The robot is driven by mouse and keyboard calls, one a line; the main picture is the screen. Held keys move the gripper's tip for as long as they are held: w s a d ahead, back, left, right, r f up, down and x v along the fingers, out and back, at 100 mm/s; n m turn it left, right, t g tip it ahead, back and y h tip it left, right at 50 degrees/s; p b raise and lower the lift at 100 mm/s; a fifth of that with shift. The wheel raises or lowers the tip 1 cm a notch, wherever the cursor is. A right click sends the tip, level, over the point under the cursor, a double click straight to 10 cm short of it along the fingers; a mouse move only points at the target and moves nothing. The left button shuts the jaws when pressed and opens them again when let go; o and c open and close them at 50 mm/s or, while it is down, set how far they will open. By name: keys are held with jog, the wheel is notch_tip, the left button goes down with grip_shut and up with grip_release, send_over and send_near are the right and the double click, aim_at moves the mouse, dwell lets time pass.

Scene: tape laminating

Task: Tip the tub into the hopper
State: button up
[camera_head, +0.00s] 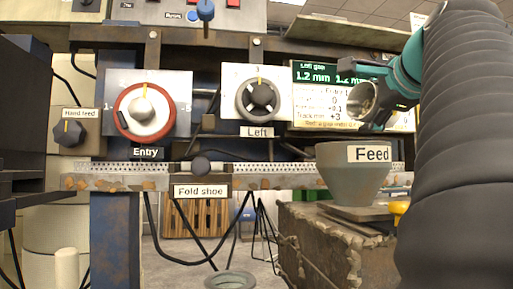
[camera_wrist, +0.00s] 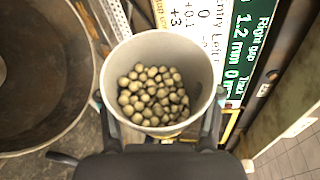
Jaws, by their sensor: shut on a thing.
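A pale round tub (camera_wrist: 158,46) holds many small olive-brown balls in the wrist view. My gripper (camera_wrist: 160,97) is shut on the tub, with a finger at each side. The tub looks roughly level, with the balls lying inside. The grey hopper with the Feed label (camera_head: 350,187) stands at the right in the head view, below and beside my wrist. Its wide round mouth (camera_wrist: 38,85) shows at the left of the wrist view, beside the tub; the part in view looks empty. I cannot make out the tub clearly in the head view.
A green and white gap display (camera_head: 318,78) stands behind my wrist. The hopper stands by a worn metal block (camera_head: 318,240). Entry dial (camera_head: 145,112), Left dial (camera_head: 261,98) and Fold shoe (camera_head: 202,190) line the machine to the left. A yellow knob (camera_head: 399,208) sits near the hopper.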

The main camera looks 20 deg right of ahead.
jog(key=shift+a+f+n+t+h+b, duration=0.35)
jog(key=shift+n+b, duration=0.35)
jog(key=shift+b, duration=0.6)
jog(key=shift+a+r+n+t+h+b, duration=0.1)
jog(key=shift+a+r+n+t+b, duration=0.2)
jog(key=shift+n+b, duration=0.35)
jog(key=shift+a+r+n+t+h+b, duration=0.15)
jog(key=shift+a+n+t+b, duration=0.1)
jog(key=shift+n+b, duration=0.4)
jog(key=shift+a+r+n+t+h+b, duration=0.1)
jog(key=shift+a+r+n+t+b, duration=0.2)
jog(key=shift+n, duration=0.6)
dwell(2.1)
